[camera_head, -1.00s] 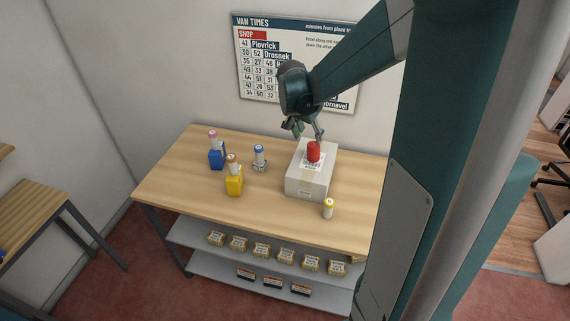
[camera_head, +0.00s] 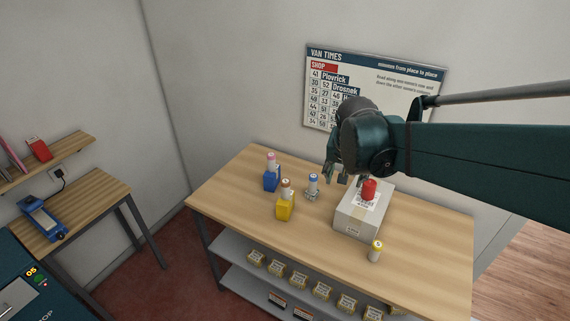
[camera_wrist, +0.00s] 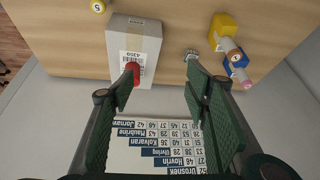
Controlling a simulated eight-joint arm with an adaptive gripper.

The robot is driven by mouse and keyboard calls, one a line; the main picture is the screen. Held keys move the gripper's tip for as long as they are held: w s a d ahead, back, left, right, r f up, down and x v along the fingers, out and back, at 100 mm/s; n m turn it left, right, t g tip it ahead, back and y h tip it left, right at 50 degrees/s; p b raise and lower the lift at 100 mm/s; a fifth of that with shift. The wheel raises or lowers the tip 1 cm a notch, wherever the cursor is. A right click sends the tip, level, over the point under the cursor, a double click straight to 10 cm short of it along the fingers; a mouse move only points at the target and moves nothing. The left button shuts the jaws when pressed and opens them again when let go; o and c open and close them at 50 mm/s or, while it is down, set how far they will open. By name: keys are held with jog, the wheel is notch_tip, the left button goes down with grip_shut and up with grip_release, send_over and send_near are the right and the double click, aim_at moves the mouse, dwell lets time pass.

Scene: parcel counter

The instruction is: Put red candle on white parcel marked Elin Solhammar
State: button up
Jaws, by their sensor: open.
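The red candle (camera_head: 369,189) stands upright on top of the white parcel (camera_head: 352,222), beside its printed label. No name on the parcel is readable. My gripper (camera_head: 345,177) is open and empty, behind and to the left of the candle, over the back of the table. The parcel (camera_wrist: 120,40) lies beyond the fingers.
On the wooden table (camera_head: 235,205), a blue block (camera_head: 271,182) and a yellow block (camera_head: 285,210) each bear a capped cylinder. A yellow-topped cylinder (camera_head: 375,252) stands at the front. A wall poster (camera_head: 325,85) hangs behind.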

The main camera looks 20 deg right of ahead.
jog(key=s+a+r+n+t+y, duration=0.1)
jog(key=s+a+n, duration=0.6)
jog(key=s+a, duration=0.7)
jog(key=shift+s+r+t+y, duration=0.2)
jog(key=shift+s+t+y, duration=0.3)
jog(key=shift+t+y, duration=0.4)
jog(key=shift+f, duration=0.15)
notch_tip(320, 180, down, 10)
jog(key=b, duration=1)
